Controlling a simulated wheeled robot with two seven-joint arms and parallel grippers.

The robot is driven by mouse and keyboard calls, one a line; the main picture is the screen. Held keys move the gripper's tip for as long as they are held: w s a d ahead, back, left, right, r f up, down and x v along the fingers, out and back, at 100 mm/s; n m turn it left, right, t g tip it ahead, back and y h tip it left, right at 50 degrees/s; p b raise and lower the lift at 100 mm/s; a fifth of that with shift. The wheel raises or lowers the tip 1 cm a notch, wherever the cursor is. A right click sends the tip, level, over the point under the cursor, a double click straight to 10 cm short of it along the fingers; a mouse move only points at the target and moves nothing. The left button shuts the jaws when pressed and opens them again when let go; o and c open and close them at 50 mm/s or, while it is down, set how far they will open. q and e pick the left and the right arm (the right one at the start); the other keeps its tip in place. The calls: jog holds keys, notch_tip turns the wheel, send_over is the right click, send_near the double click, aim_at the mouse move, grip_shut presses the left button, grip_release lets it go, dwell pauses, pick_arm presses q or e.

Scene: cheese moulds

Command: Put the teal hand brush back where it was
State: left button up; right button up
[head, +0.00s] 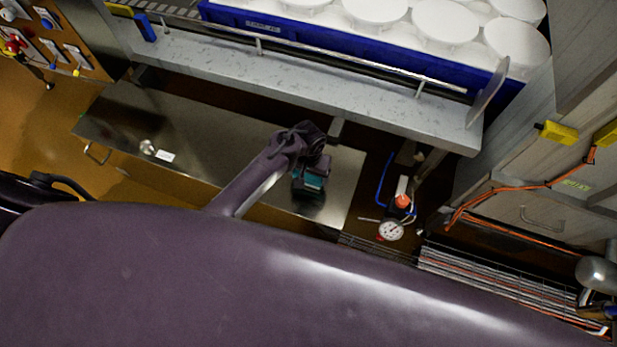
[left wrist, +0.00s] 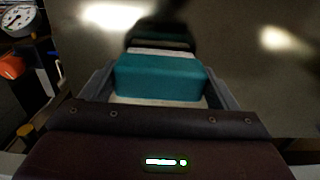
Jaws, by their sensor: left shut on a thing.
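The teal hand brush (left wrist: 160,77) is between the fingers of my left gripper (left wrist: 158,90), which is shut on it. In the head view the brush (head: 308,181) shows as a small teal block under the end of my left arm, and the left gripper (head: 309,172) is partly hidden by its own wrist. They are over the right part of a shiny metal surface (head: 215,130). Whether the brush touches that surface cannot be told. My right gripper is not in view.
A pale shelf (head: 340,93) with a blue crate (head: 370,57) of white round moulds runs behind the metal surface. A gauge (head: 390,231) with an orange-capped fitting (head: 402,201) stands to the right. A small round metal thing (head: 147,147) and white label (head: 165,156) lie at left.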

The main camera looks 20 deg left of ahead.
pick_arm(q)
jog(key=shift+f, duration=0.1)
jog(key=shift+f, duration=0.2)
jog(key=o, duration=0.9)
notch_tip(320, 180, up, 12)
jog(key=shift+r+p, duration=0.2)
jog(key=shift+p, duration=0.25)
jog(key=shift+s, duration=0.1)
